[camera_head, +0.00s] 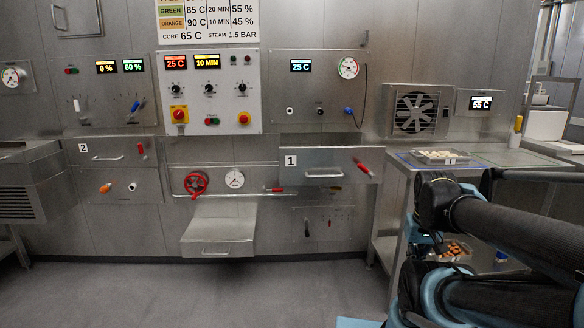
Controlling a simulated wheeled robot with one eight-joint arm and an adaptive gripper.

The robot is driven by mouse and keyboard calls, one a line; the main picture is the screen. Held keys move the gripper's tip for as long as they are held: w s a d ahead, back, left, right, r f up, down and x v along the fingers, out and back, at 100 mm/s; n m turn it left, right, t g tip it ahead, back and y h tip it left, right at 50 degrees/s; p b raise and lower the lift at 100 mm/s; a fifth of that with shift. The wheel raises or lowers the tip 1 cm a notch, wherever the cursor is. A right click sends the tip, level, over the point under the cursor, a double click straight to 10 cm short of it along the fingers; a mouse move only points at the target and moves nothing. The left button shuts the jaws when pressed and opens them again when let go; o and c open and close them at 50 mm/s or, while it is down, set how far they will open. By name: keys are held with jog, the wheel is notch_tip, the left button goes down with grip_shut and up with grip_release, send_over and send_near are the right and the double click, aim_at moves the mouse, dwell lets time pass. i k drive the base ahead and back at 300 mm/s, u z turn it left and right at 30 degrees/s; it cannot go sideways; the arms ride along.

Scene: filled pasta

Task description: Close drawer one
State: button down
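Drawer one (328,159), marked with a white "1" label, is a steel front on the wall panel right of centre. Its front appears to stand forward of the wall, so it looks pulled out; how far is hard to tell. It has a horizontal bar handle (324,173) near its middle, and a red-handled lever (362,166) shows at its right. My arm (510,235) fills the right foreground, dark with blue parts. My gripper cannot be made out in this view.
A steel side table (480,158) with a tray of pale pieces (440,157) stands right of drawer one. A steel box (218,238) juts out low at centre, below a red valve wheel (195,184). Drawer two (112,152) is at left. The grey floor in front is clear.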

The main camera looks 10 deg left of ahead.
aim_at(337, 165)
jog(key=i, duration=0.85)
jog(key=u, duration=0.05)
